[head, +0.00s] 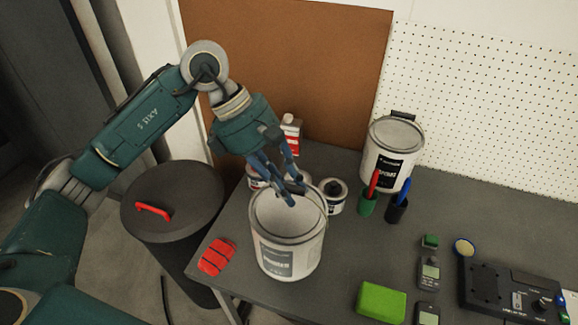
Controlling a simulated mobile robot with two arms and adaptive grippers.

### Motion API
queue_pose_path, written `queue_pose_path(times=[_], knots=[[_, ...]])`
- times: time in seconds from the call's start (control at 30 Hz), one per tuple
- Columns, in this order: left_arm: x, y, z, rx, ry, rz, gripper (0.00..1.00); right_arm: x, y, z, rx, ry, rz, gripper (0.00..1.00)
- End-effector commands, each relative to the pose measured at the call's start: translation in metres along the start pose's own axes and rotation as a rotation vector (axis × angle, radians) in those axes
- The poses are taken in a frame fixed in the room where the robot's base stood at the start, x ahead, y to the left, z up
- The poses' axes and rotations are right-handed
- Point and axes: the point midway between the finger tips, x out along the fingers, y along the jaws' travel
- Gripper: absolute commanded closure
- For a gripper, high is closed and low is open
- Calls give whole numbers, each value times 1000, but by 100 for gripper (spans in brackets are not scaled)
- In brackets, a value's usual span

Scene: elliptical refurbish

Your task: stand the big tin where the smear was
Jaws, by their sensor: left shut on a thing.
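No smear shows on the visible tabletop. My right gripper is out of view.
Another large white tin (391,154) stands at the back. Small tins (332,197) sit behind the held one. Green (368,203) and dark (397,209) cups hold tools. A red cloth (216,257), green sponge (381,302) and black bin (172,210) are near the edges.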

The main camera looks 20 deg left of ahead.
Motion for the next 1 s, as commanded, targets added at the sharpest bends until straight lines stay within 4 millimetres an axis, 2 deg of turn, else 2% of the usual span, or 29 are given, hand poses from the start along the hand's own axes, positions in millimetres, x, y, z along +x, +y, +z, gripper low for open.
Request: queue_pose_path(times=[0.2,0.57,0.97,1.0], knots=[[4,2,0,4,-11,10,100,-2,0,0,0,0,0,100],[33,2,-17,5,-11,10,100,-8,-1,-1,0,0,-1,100],[37,2,-19,5,-10,11,100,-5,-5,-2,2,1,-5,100],[41,0,-23,0,0,1,78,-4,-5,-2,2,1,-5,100]])
